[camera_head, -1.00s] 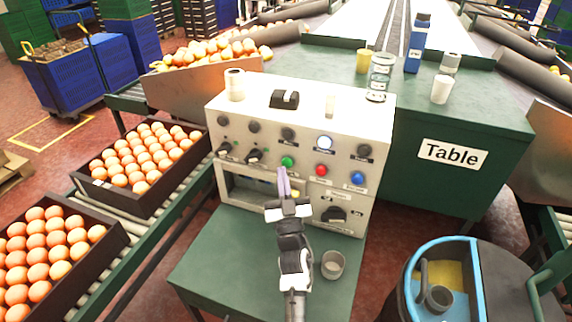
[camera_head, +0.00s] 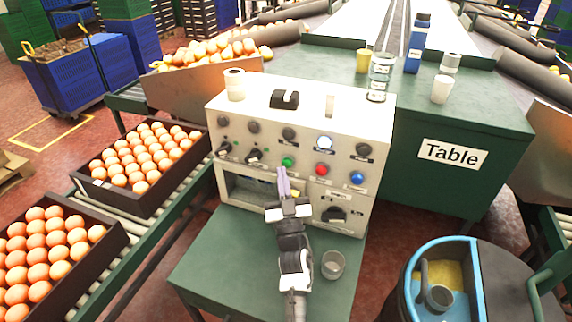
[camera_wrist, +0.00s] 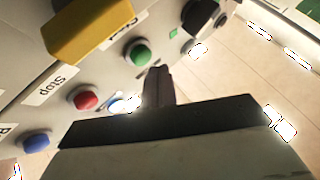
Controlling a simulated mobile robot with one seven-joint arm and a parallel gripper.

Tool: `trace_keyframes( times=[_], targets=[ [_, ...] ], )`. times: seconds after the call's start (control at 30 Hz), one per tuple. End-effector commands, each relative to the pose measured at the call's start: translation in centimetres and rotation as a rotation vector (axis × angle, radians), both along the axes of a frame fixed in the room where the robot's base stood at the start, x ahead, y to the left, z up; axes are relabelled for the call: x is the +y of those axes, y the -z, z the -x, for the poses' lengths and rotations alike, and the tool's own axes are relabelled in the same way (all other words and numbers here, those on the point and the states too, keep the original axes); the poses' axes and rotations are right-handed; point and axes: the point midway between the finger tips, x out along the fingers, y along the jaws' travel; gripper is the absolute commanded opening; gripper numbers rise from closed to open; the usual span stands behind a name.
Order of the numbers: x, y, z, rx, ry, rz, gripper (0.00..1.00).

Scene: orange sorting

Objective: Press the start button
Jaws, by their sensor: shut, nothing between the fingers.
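The control panel (camera_head: 300,133) is a white box with rows of knobs and buttons, standing on a green stand. A green button (camera_head: 288,162) sits in its lower row, left of a red button (camera_head: 321,170) and a blue button (camera_head: 357,177). In the wrist view the green button (camera_wrist: 138,52) shows just beyond the fingertips; the red button (camera_wrist: 84,98) is labelled Stop. The green button's own label is not readable. My gripper (camera_head: 283,182) is shut and empty, its tips just below the green button. In the wrist view my gripper (camera_wrist: 157,75) appears slightly apart from it.
Crates of oranges (camera_head: 140,165) are at left, a blue-rimmed bin (camera_head: 440,245) at lower right, and a green table (camera_head: 470,120) behind.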

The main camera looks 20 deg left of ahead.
Motion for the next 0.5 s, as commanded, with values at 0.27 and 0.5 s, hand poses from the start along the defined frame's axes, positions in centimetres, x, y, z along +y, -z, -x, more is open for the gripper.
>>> trace_keyframes(
  times=[0.27,0.5],
  targets=[
    [-0.01,-0.01,-0.69,0.0,0.0,0.0,0.0],
    [-0.02,0.02,-0.86,0.0,0.0,0.0,0.0]
  ],
)
